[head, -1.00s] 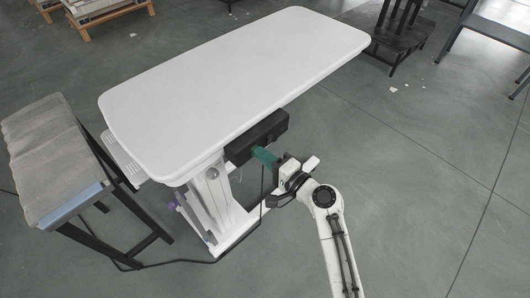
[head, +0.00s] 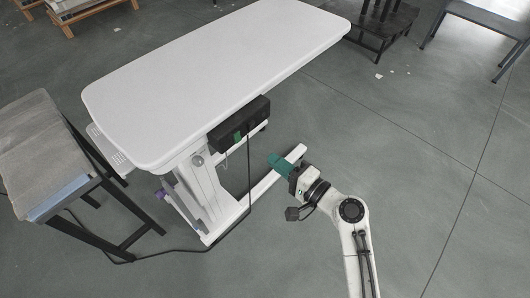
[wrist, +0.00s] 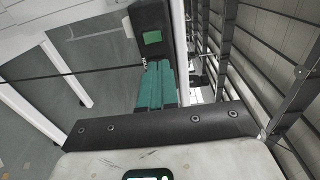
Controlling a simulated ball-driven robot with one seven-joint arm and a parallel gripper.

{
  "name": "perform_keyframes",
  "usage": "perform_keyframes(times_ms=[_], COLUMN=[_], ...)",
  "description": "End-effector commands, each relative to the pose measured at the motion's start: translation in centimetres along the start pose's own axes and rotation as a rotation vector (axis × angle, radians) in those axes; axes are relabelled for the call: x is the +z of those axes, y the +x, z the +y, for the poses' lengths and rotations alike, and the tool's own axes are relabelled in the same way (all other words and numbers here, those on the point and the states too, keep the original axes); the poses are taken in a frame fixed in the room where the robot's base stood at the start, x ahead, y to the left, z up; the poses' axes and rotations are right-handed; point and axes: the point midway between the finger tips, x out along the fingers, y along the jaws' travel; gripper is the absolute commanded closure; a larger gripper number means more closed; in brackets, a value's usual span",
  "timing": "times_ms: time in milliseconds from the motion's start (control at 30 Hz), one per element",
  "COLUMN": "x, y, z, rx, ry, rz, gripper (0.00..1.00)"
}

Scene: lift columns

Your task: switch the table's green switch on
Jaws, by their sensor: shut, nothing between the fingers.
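The white table (head: 215,75) has a black control box (head: 256,112) under its near long edge. A small green switch (head: 238,136) is on the face of this box. In the wrist view the box (wrist: 150,14) is at the top, with the green switch (wrist: 152,38) on it. I cannot tell its on or off position. My gripper (head: 271,158), with teal fingers, is to the right of the box and apart from it. The fingers are shut and empty. In the wrist view the fingertips (wrist: 158,64) point towards the box, just below the switch.
A grey-topped bench (head: 45,150) stands left of the table. A black cable (head: 190,250) hangs from the box and runs over the floor. The table's white foot (head: 270,180) reaches out near my gripper.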

Motion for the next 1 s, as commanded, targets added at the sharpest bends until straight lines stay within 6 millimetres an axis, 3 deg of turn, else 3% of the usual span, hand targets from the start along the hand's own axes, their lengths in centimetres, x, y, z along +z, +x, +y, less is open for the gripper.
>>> perform_keyframes(times_ms=[200,867,1000], x=[0.0,0.0,0.7], y=[-2.2,-2.5,-4.0], z=[-0.1,-0.1,0.2], rx=[0.000,0.000,0.078], ry=[0.000,0.000,-0.075], rz=[0.000,-0.001,-0.022], gripper=[1.00,1.00,1.00])
